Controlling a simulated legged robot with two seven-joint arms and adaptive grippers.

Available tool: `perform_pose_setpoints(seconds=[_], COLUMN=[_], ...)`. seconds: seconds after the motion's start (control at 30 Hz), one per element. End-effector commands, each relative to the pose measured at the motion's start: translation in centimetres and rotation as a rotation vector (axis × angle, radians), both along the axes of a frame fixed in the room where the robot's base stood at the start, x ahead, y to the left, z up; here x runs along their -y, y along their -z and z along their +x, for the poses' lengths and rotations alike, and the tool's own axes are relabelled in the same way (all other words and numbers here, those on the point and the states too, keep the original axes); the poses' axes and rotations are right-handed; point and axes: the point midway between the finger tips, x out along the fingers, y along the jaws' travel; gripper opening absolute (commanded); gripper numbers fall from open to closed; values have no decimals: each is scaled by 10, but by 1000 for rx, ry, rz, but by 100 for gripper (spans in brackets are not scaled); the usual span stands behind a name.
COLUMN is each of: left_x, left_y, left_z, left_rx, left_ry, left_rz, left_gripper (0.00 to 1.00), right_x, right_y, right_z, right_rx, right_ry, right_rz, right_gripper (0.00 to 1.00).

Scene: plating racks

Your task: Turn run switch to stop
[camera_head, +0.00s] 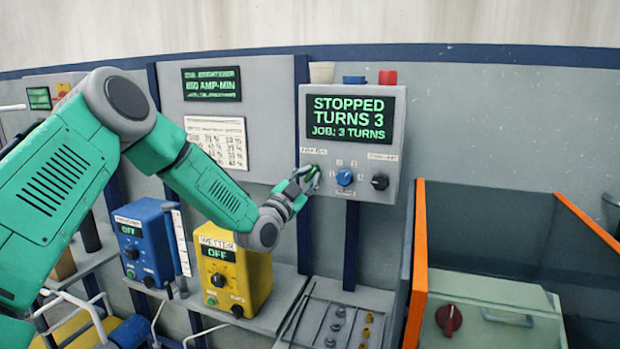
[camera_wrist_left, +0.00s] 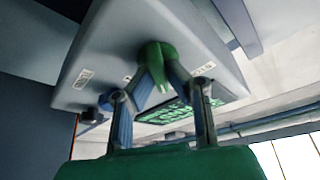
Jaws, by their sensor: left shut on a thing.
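A grey control box (camera_head: 352,143) hangs on the wall panel, with a screen (camera_head: 350,117) reading "STOPPED TURNS 3 JOB: 3 TURNS". Below the screen are a green knob (camera_head: 312,176) at the left, a blue knob (camera_head: 344,177) and a black knob (camera_head: 380,181). The small label above the green knob is too blurred to read. My left gripper (camera_head: 303,183) is shut on the green knob, which it partly covers. In the left wrist view its fingers (camera_wrist_left: 156,82) close around the green knob (camera_wrist_left: 155,52). My right gripper is not in view.
A yellow "WETTER" unit (camera_head: 233,270) and a blue unit (camera_head: 147,243), both showing OFF, stand on the shelf below my left arm. An orange-edged bay (camera_head: 420,250) is at the right.

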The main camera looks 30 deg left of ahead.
Motion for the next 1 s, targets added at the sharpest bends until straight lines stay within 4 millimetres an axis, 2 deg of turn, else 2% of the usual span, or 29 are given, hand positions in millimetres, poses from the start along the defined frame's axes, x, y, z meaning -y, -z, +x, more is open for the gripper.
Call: perform_pose_setpoints(seconds=[0.37, 1.0], left_x=[0, -1], left_y=[8, 9], left_z=[0, -1], left_rx=[38, 175], left_ry=[1, -3], left_rz=[-184, -770], left_gripper=[0, 0], right_x=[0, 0], right_y=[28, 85], right_z=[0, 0], right_rx=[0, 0], right_ry=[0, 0], right_rz=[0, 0], right_gripper=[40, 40])
